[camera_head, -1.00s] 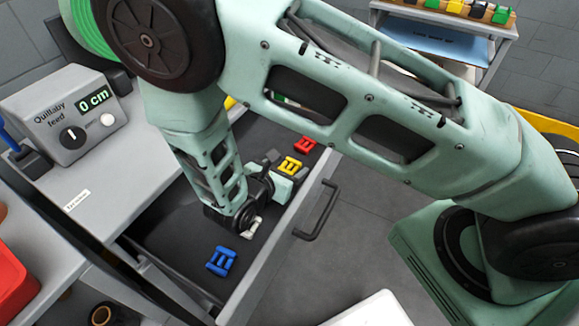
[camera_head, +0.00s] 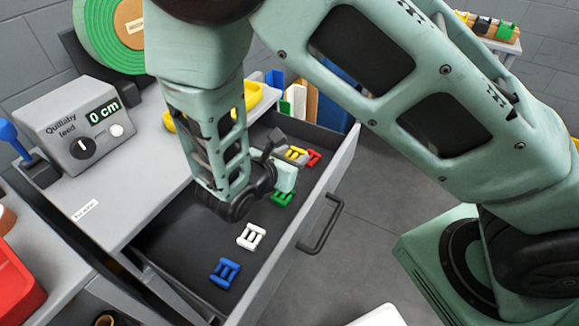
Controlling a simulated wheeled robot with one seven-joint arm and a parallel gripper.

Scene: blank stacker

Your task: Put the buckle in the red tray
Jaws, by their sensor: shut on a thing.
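My gripper (camera_head: 281,162) is over the open dark drawer, partly hidden by its own wrist. It appears shut on the yellow buckle (camera_head: 295,152), which shows at its far side and looks raised above the drawer floor; the grip itself is hard to see. The red buckle (camera_head: 314,158) lies just right of it. The green buckle (camera_head: 283,198), the white buckle (camera_head: 251,236) and the blue buckle (camera_head: 224,272) lie in a row towards the front of the drawer. A red tray (camera_head: 18,278) is at the left edge, cut off by the frame.
The drawer's front panel and handle (camera_head: 320,224) stick out over the floor on the right. A feed box reading 0 cm (camera_head: 82,128) stands on the grey bench at left. A yellow tray (camera_head: 252,97) is behind my forearm. The bench between feed box and drawer is mostly clear.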

